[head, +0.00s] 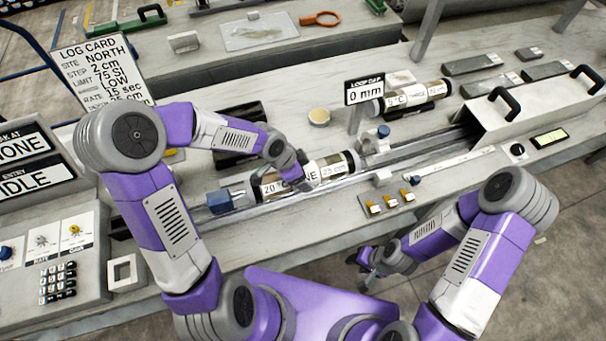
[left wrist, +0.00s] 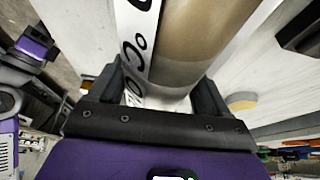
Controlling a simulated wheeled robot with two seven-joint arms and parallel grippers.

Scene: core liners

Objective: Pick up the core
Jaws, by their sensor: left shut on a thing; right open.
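A clear core liner (head: 338,167) with brown core and a white label starting "20 °" lies lengthwise along the metal rail on the bench. My left gripper (head: 296,180) is shut on it near its middle and hides part of the label. In the left wrist view the core (left wrist: 192,45) runs between the two fingers, with its label (left wrist: 137,40) on the left side. My right gripper (head: 370,262) is open and empty, low in front of the bench.
A blue-ended clamp (head: 225,199) is left of the core. A "0 mm" sign (head: 364,90) stands behind. A grey housing with black handles (head: 535,107) covers the right end. Control boxes (head: 55,235) stand left.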

